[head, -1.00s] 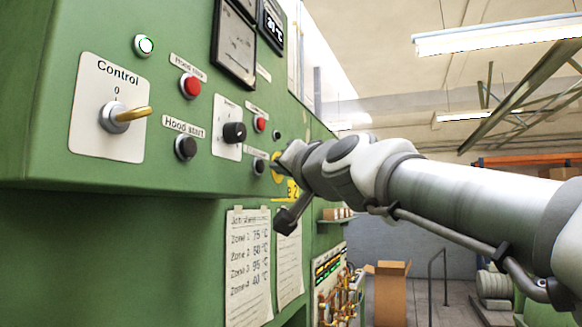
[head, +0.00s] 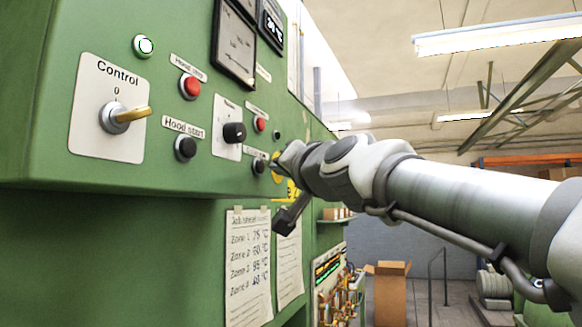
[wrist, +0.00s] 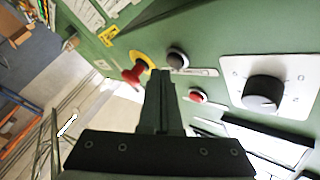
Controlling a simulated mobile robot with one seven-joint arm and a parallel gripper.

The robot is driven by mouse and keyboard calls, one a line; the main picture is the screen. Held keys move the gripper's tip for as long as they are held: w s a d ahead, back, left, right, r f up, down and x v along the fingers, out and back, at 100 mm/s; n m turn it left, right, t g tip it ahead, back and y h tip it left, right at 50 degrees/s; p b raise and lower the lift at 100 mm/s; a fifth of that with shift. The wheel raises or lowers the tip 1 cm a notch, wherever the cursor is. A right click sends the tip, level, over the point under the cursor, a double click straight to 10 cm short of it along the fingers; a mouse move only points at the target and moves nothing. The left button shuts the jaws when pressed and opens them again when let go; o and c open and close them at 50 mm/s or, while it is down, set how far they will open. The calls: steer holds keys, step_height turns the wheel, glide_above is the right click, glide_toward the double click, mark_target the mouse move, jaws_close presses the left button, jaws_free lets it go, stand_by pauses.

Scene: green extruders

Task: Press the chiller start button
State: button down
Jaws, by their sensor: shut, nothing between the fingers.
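The likely chiller start button is a black round button with a silver ring (head: 258,165) low on the green panel, with a small label too blurred to read. The black button also shows in the wrist view (wrist: 177,58), just beyond and right of the fingertips. My gripper (head: 274,161) is shut and empty, its tip close to the panel just right of this button. In the wrist view the shut fingers (wrist: 161,73) point toward the panel between the black button and a red mushroom button; whether they touch anything is hidden.
A red button (head: 259,124) sits above the black one. A black knob on a white plate (head: 234,132) is to its left. The red mushroom button on a yellow disc (wrist: 134,74) stands out close to the fingers. Hood buttons (head: 187,148) and the Control switch (head: 124,114) are farther left.

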steer(key=shift+w+a, duration=0.1)
steer(key=shift+a, duration=0.25)
steer(key=shift+w+a+p, duration=0.15)
steer(key=shift+a+p, duration=0.15)
steer(key=shift+a, duration=0.05)
stand_by(0.8)
steer(key=shift+s+d+b, duration=0.3)
steer(key=shift+d+b, duration=0.35)
steer(key=shift+d, duration=0.05)
steer(key=shift+s+d+b, duration=0.3)
steer(key=shift+d+b, duration=0.3)
steer(key=shift+d, duration=0.2)
steer(key=shift+s+d+b, duration=0.25)
steer(key=shift+d+b, duration=0.35)
steer(key=shift+d, duration=0.15)
steer(key=shift+s+d+b, duration=0.3)
steer(key=shift+d+b, duration=0.3)
steer(key=shift+d, duration=0.2)
steer(key=shift+f, duration=0.15)
